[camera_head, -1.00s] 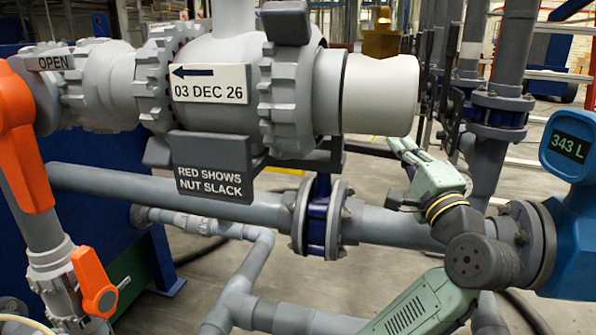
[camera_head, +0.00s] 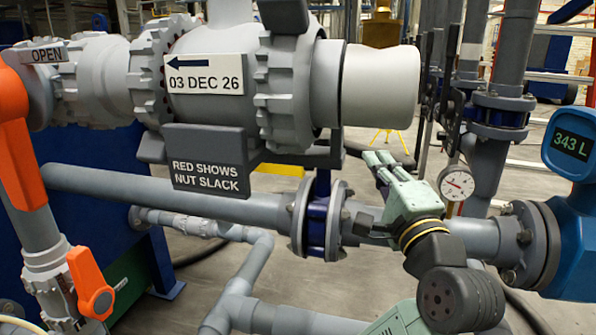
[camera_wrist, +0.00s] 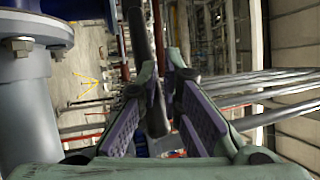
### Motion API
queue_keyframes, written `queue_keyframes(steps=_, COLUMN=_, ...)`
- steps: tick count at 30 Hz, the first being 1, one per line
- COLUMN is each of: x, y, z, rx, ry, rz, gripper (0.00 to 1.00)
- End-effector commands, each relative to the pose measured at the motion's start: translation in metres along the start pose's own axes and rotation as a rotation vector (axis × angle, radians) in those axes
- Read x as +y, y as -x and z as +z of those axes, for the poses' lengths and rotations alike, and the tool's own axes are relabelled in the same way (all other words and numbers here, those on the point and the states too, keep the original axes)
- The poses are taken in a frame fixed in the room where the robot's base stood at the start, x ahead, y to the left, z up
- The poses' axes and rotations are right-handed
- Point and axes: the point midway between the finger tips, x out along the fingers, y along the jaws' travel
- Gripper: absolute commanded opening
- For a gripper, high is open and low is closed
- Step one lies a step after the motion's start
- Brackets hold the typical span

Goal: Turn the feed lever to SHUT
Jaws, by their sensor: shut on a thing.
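A large orange lever (camera_head: 12,125) hangs downward at the left edge, beside a plate marked OPEN (camera_head: 48,54). A smaller orange handle (camera_head: 90,281) sits on a grey valve at the lower left. No label in view names the feed lever. My gripper (camera_head: 378,160) is at centre right, in front of the horizontal pipe and well apart from both orange handles. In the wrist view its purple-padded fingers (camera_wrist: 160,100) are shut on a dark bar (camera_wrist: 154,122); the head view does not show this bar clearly.
The grey valve body with a 03 DEC 26 plate (camera_head: 204,80) and a RED SHOWS NUT SLACK sign (camera_head: 210,178) fills the upper middle. A round gauge (camera_head: 457,183) and blue meter (camera_head: 572,145) stand right of my gripper. A flanged pipe (camera_head: 230,207) crosses below the valve.

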Motion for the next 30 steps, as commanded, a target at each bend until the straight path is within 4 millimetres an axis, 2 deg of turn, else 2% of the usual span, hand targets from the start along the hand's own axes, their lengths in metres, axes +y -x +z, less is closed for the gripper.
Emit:
queue_keyframes(steps=1, x=0.009, y=-0.001, z=0.006, rx=-0.009, ry=-0.006, rz=0.023, gripper=0.0)
queue_keyframes(steps=14, x=0.0, y=0.006, z=0.04, rx=-0.008, ry=0.001, rz=0.011, gripper=0.0)
queue_keyframes(steps=30, x=0.002, y=0.004, z=0.082, rx=-0.008, ry=0.002, rz=0.005, gripper=0.0)
